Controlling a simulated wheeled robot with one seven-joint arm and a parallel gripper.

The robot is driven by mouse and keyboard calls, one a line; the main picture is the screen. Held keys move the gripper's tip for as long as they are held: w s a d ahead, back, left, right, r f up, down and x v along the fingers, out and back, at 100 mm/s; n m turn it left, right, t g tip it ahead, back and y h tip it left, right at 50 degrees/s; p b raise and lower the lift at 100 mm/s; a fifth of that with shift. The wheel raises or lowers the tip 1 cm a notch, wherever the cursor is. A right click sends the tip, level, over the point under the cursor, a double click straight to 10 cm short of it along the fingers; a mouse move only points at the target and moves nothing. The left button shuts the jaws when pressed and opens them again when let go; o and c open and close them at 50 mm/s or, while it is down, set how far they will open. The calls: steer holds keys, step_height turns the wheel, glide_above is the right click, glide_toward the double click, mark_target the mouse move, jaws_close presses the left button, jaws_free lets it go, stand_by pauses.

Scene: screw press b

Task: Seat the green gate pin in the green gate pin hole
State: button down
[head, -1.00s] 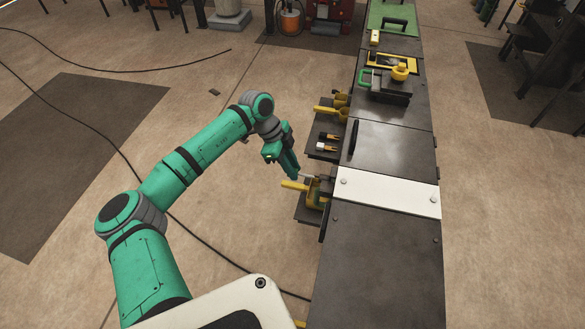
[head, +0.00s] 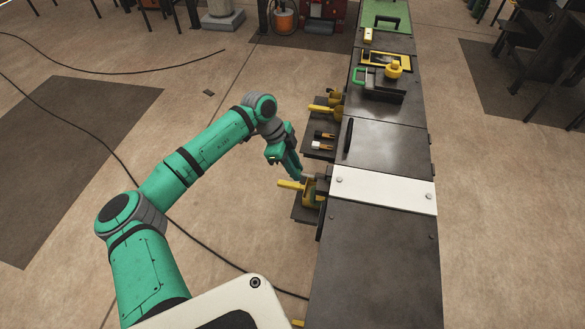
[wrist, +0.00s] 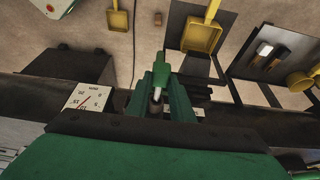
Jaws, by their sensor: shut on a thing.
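My gripper (head: 299,174) is at the left side of the long dark bench, close to the yellow-handled scoop. In the wrist view its two green fingers (wrist: 163,98) are shut on a slim piece with a green body and a pale tip, which I take to be the green gate pin (wrist: 157,51). The pin points away from the wrist, over the floor beyond the bench edge. In the head view the pin is too small to make out at the fingertips. I cannot make out the green gate pin hole in either view.
The dark bench (head: 375,255) carries a white plate (head: 385,190). Side shelves hold a yellow-handled scoop (head: 291,184), another yellow scoop (head: 320,109) and small tools (head: 322,146). A dial gauge (wrist: 88,98) is left of the fingers. Open floor lies left of the bench.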

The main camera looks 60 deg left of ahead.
steer(key=shift+w+d, duration=0.55)
steer(key=shift+w, duration=0.05)
stand_by(0.8)
steer(key=shift+w+d, duration=0.15)
steer(key=shift+w, duration=0.05)
steer(key=c, duration=1.5)
jaws_free()
steer(key=v, duration=1.1)
steer(key=shift+f, duration=0.1)
